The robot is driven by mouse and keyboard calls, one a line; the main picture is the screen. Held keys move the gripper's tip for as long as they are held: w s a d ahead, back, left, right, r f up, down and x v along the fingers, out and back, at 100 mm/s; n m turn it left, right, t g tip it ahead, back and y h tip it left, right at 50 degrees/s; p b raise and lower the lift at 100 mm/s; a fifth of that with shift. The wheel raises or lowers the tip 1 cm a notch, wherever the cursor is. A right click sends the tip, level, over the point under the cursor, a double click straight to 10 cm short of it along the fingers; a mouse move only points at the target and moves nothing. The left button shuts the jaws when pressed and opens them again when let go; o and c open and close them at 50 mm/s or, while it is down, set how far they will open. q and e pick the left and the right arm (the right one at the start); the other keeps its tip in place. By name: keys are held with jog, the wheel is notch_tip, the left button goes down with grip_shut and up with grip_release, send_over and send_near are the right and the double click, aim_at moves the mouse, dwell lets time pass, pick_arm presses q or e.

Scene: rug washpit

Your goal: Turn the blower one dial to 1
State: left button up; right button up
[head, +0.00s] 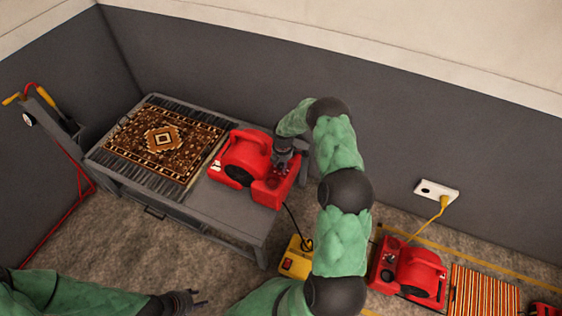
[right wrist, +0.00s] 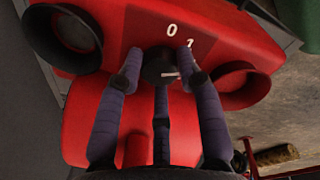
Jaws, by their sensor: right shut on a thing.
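A red blower (head: 250,168) stands on the grey table. My right gripper (head: 281,170) reaches down onto its right part. In the right wrist view, the fingers of my right gripper (right wrist: 160,75) are shut around a dark round dial (right wrist: 158,62) on the red panel. White marks 0 (right wrist: 171,30) and 1 (right wrist: 190,43) are printed beside the dial. A short white line on the dial's face points to the right of the picture, not clearly at either mark. My left gripper (head: 203,298) is empty near the bottom edge, its fingertips apart.
A patterned rug (head: 164,140) lies on the table (head: 226,208), left of the blower. A yellow box (head: 296,262) with a red switch is on the floor. Another red blower (head: 408,270) and a striped rug (head: 484,291) are at the right. A socket (head: 436,190) is on the wall.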

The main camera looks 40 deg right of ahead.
jog(key=n, duration=0.2)
jog(key=n+p, duration=0.1)
jog(key=shift+s+d+n, duration=0.15)
jog(key=shift+n, duration=0.85)
jog(key=shift+d, duration=0.1)
jog(key=o, duration=0.9)
jog(key=shift+c, duration=0.2)
jog(key=shift+r, duration=0.6)
notch_tip(320, 180, up, 11)
jog(key=shift+s, duration=0.35)
jog(key=shift+f, duration=0.2)
